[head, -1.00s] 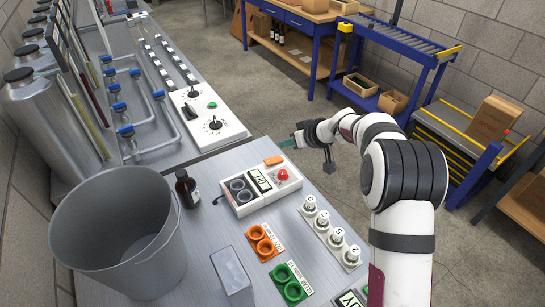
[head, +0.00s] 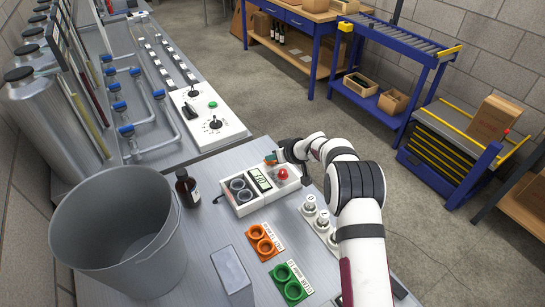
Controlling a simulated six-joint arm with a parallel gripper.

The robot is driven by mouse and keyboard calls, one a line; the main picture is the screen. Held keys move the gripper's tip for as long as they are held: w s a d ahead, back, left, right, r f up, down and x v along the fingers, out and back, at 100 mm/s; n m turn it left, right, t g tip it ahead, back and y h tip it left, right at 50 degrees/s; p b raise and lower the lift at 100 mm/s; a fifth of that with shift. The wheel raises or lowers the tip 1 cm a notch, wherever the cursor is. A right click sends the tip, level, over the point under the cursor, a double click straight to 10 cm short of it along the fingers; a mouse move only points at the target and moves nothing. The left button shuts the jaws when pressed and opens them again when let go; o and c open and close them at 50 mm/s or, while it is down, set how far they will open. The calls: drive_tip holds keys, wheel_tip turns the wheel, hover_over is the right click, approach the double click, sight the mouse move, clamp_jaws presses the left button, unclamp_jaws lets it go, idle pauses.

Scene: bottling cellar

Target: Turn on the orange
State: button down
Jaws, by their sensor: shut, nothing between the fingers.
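A white control box (head: 241,208) stands on the steel bench, with two dark round sockets, a small display (head: 262,183) and a red button (head: 283,174).
Another control panel (head: 207,118) stands behind.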

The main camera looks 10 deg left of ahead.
drive_tip(key=shift+s+a+f+n+t+h, duration=0.2)
drive_tip(key=shift+f+n+t+h, duration=0.1)
drive_tip(key=shift+f, duration=0.1)
drive_tip(key=shift+w, duration=0.1)
drive_tip(key=shift+w+d+r, duration=0.3)
drive_tip(key=shift+w+d, duration=0.2)
drive_tip(key=shift+d, duration=0.05)
drive_tip(key=shift+r, duration=0.1)
drive_tip(key=r, duration=0.4)
drive_tip(key=shift+s+a+r, duration=0.15)
drive_tip(key=shift+s+r, duration=0.1)
drive_tip(key=shift+s, duration=0.05)
drive_tip(key=s+v, duration=0.1)
drive_tip(key=v, duration=0.8)
drive_tip(key=shift+s+a, duration=0.2)
drive_tip(key=shift+a, duration=0.15)
